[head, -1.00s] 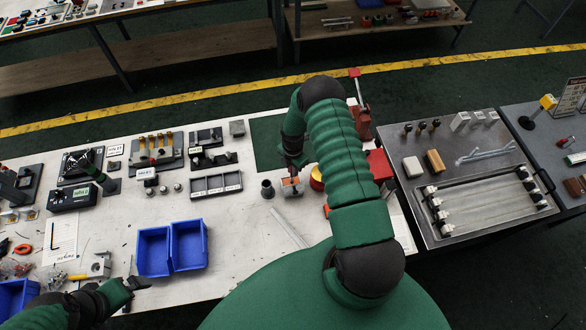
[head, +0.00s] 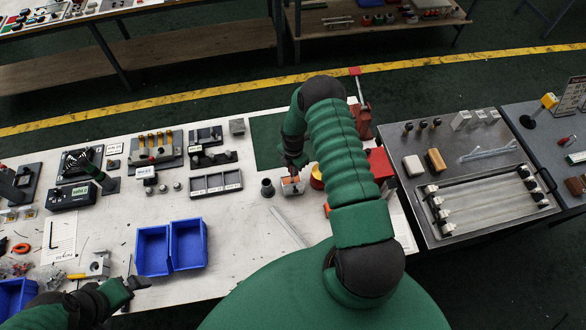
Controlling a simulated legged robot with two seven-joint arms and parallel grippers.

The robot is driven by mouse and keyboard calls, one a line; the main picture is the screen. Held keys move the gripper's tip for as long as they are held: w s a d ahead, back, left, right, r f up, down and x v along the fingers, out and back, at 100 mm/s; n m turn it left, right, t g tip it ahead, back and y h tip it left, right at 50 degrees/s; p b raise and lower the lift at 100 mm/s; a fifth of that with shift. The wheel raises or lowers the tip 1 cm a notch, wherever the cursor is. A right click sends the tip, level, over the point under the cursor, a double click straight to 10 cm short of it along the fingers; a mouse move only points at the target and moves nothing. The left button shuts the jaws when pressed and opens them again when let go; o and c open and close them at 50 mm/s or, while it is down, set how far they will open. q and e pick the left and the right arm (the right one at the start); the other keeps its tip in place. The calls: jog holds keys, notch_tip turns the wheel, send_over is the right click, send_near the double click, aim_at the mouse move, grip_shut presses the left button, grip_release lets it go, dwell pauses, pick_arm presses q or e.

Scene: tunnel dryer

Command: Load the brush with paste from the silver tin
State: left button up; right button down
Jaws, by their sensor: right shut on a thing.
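My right gripper (head: 293,168) is at the middle of the white bench, directly above a small silver-grey tin (head: 291,190) with orange-brown showing at its top. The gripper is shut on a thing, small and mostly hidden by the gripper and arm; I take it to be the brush. Whether its tip touches what is in the tin cannot be told. My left gripper (head: 133,284) is low at the left, over the bench near the blue bins; its jaws are too small and dark to read.
A dark cup (head: 267,188) stands just left of the tin. A yellow-and-red round container (head: 317,177) is close on its right, partly behind my arm. Blue bins (head: 171,248) stand left of centre. The bench between bins and cup is mostly clear.

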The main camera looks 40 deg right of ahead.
jog(key=shift+f+b, duration=0.15)
jog(key=shift+b, duration=0.15)
dwell(1.2)
notch_tip(320, 180, up, 7)
jog(key=p, duration=0.4)
dwell(0.4)
dwell(0.5)
